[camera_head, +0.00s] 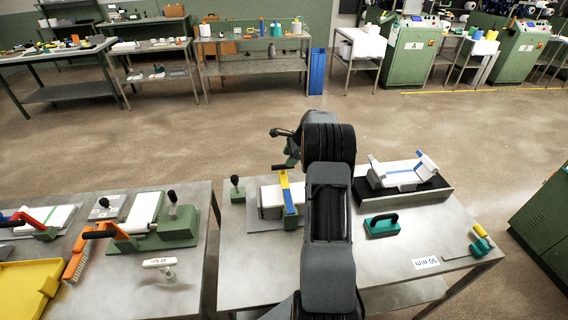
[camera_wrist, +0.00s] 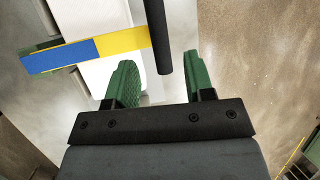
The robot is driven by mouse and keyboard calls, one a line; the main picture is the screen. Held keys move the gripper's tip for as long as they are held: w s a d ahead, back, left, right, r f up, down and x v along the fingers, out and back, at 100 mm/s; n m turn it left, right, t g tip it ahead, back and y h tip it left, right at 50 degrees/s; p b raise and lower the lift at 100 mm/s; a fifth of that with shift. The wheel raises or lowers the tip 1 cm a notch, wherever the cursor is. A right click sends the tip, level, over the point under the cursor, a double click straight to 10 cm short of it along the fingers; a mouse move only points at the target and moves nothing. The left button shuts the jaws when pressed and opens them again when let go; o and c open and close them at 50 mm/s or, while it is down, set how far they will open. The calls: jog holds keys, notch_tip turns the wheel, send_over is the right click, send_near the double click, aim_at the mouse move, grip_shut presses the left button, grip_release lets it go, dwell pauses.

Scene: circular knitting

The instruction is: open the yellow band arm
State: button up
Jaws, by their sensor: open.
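The yellow band arm (camera_head: 284,180) lies across a white block on the near table, left of my arm. It has a blue section (camera_head: 289,202) and a black handle at its far end. In the wrist view, the yellow part (camera_wrist: 122,41) and the blue part (camera_wrist: 60,56) run leftward from the black handle (camera_wrist: 157,35). My gripper (camera_wrist: 160,75) is open, with its green fingers apart. The handle's lower end shows at the gap between the fingertips, and I see no grip on it. In the head view my gripper (camera_head: 292,154) is small and partly hidden by my arm.
Right of my arm are a grey-black stand with a white cradle (camera_head: 403,172), a green-handled tool (camera_head: 381,226) and a "90 mm" label (camera_head: 426,263). A second table on the left holds a red arm, an orange arm (camera_head: 100,230) and a yellow tray (camera_head: 30,288). Floor beyond is clear.

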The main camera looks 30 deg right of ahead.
jog(key=shift+p+x, duration=0.3)
jog(key=shift+x, duration=2.2)
jog(key=shift+c, duration=0.5)
grip_shut()
